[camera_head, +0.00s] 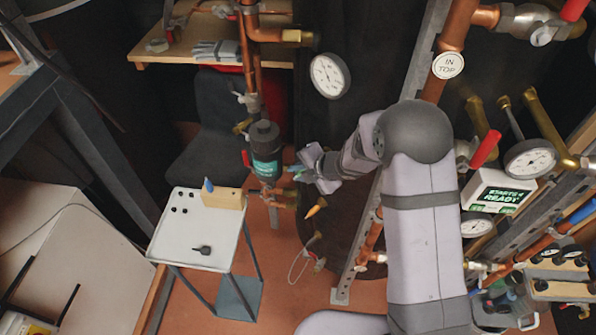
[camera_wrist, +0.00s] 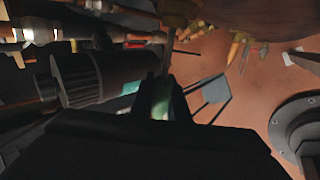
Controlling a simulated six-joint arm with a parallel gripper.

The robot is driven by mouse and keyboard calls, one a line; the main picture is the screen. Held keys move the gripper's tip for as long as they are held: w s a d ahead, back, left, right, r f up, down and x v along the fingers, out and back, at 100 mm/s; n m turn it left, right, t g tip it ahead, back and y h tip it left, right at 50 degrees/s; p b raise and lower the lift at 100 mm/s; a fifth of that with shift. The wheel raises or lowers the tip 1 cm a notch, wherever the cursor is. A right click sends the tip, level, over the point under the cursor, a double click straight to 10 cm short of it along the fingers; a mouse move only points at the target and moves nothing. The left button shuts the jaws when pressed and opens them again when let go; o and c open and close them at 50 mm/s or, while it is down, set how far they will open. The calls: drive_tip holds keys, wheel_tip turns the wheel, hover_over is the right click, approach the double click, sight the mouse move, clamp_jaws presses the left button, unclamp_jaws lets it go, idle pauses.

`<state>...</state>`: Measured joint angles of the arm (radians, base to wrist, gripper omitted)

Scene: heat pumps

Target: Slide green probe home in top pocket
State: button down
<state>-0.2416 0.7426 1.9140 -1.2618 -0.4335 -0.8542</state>
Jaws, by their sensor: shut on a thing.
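My gripper (camera_head: 299,168) is at the middle of the head view, just right of the dark pump with a teal label (camera_head: 266,168). It is shut on the green probe, of which only a small pale green part shows between the fingers in the wrist view (camera_wrist: 161,98). The probe's tip is hidden by the fingers. Brass fittings (camera_head: 282,196) on the pipework lie just below and left of my gripper in the head view. I cannot tell which opening is the top pocket or whether the probe touches it.
An orange probe (camera_head: 316,207) shows below my gripper. A white table (camera_head: 195,230) at lower left bears a wooden block (camera_head: 223,200) with a blue probe (camera_head: 208,185), and a small black part (camera_head: 202,250). A gauge (camera_head: 329,75) and copper pipes stand above and behind.

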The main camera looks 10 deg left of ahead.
drive_tip(key=shift+s+a, duration=0.15)
drive_tip(key=shift+s+a+f+b, duration=0.1)
drive_tip(key=shift+s+a+b, duration=0.1)
drive_tip(key=shift+s+b, duration=0.1)
drive_tip(key=shift+s+a, duration=0.2)
drive_tip(key=shift+s, duration=0.2)
drive_tip(key=shift+w+d+p, duration=1.05)
drive_tip(key=shift+w, duration=0.3)
idle(2.2)
drive_tip(key=shift+w+d+r+p, duration=0.2)
drive_tip(key=shift+p, duration=0.2)
